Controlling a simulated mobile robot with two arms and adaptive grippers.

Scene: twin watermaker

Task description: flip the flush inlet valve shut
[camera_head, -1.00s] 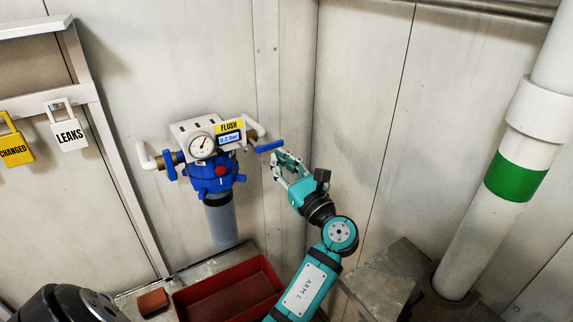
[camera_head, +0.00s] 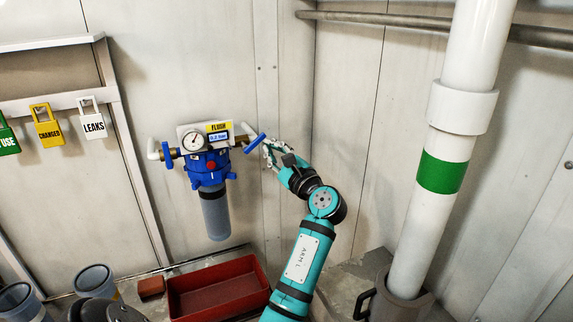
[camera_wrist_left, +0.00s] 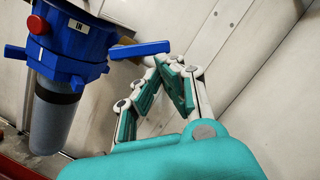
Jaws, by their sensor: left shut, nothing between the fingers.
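The blue filter housing (camera_head: 210,170) hangs on the wall under a gauge and a yellow FLUSH label (camera_head: 217,127). A blue valve lever (camera_head: 254,143) sits on the pipe at its right and slants up to the right. In the left wrist view this lever (camera_wrist_left: 140,49) lies nearly level, beside a side marked IN. A second blue lever (camera_head: 167,154) stands upright at the left pipe. My left gripper (camera_head: 267,147) is shut and empty, its fingertips close to the right lever's free end; I cannot tell whether they touch.
A red tray (camera_head: 217,306) lies below the housing, with a small red-brown block (camera_head: 151,287) beside it. A thick white pipe (camera_head: 430,215) with a green band stands at the right. Padlock-shaped tags, including LEAKS (camera_head: 93,125), hang at the left. The wall corner is close behind the gripper.

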